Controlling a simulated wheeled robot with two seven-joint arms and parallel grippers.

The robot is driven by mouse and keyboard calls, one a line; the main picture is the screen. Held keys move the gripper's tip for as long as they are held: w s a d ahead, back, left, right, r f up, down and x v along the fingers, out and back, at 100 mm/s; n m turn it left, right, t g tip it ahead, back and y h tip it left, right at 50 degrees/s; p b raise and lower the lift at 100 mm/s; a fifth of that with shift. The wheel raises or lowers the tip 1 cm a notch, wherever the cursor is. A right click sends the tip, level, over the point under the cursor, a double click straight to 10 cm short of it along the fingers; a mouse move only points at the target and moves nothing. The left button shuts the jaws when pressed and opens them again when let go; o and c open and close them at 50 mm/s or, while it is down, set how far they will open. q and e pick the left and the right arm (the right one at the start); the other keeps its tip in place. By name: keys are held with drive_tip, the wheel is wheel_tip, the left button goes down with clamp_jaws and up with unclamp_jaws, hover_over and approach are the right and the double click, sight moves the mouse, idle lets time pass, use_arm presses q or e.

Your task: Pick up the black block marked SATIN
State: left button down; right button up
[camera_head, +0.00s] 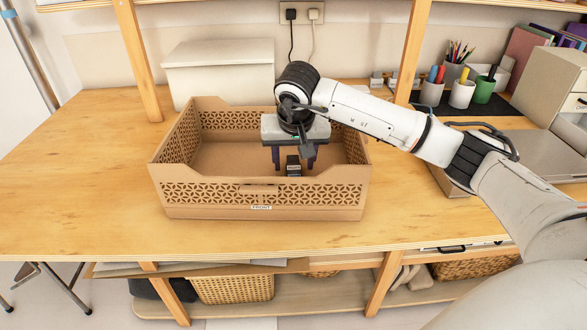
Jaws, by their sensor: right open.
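A small black block (293,169) with a pale marking stands inside a brown cardboard crate (200,194) on the wooden table. The marking is too small to read. My right gripper (294,164) reaches into the crate from above, pointing down. Its two dark fingers are apart, one on each side of the block in this view. I cannot tell whether either finger touches it. The block's lower part is hidden by the crate's front wall. My left gripper is not in view.
A white lidded box (220,72) stands behind the crate. Pen cups (461,94) and a laptop-like grey slab (540,153) are at the right. The left of the table is clear. Wooden uprights (138,60) rise behind the crate.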

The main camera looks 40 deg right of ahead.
drive_tip(key=shift+f, duration=0.2)
drive_tip(key=shift+w+r, duration=0.1)
drive_tip(key=c, duration=1.2)
